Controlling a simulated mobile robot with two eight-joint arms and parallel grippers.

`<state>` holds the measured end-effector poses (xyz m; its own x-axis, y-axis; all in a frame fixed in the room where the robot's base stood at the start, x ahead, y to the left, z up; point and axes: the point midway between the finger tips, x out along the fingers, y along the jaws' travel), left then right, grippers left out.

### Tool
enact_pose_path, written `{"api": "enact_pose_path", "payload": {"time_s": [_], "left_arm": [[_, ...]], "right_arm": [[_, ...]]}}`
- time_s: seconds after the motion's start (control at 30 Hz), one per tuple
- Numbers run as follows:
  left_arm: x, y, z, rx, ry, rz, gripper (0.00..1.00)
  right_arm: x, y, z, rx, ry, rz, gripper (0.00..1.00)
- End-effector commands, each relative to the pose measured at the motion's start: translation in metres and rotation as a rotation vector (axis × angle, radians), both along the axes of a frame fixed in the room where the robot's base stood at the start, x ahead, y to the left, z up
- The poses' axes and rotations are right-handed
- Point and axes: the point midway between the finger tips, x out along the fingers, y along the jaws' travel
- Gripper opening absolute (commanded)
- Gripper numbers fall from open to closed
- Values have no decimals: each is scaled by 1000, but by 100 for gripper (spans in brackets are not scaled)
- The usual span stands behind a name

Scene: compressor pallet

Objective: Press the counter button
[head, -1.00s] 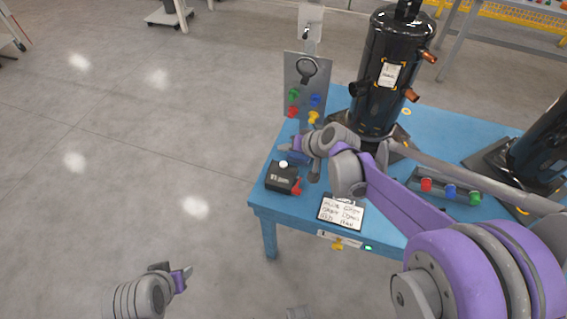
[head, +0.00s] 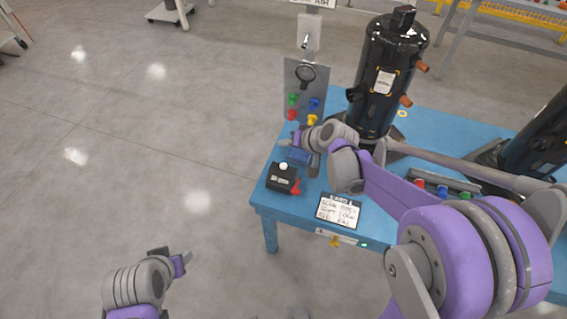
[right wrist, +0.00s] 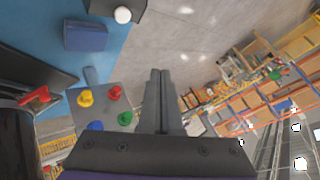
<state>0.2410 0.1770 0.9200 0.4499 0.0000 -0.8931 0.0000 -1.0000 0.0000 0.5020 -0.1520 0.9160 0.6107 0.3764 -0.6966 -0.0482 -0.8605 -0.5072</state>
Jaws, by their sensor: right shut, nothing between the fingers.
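The counter is a black box (head: 281,180) with a white round button (head: 283,167) on top and a red part at its side. It stands at the left front corner of the blue table. My right gripper (head: 284,144) is just behind and above the counter, apart from the button. In the right wrist view its fingers (right wrist: 160,74) are shut and empty; the white button (right wrist: 122,15) shows at the top edge, away from the fingertips. My left gripper (head: 187,259) is over the floor at lower left, clear of the table; its jaw opening is unclear.
A blue block (head: 300,157) lies behind the counter. A grey panel (head: 305,78) with coloured knobs stands behind my right gripper. A black compressor (head: 385,80) and a framed card (head: 338,211) are to the right.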

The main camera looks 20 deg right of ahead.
Motion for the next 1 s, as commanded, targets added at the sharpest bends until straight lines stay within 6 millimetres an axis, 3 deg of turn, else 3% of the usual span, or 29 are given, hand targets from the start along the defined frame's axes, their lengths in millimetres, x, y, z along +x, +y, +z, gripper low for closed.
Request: {"api": "enact_pose_path", "payload": {"time_s": [0.27, 0.8, 1.0], "left_arm": [[-2, 0, -8, 0, 4, 0, 50], [-13, 0, -63, 0, 26, 0, 50], [-14, 0, -70, 0, 29, 0, 50]], "right_arm": [[-1, 0, -10, 1, 1, 0, 0], [-1, 0, -79, 0, 2, -1, 0], [0, 0, -89, 0, 0, 0, 0]]}}
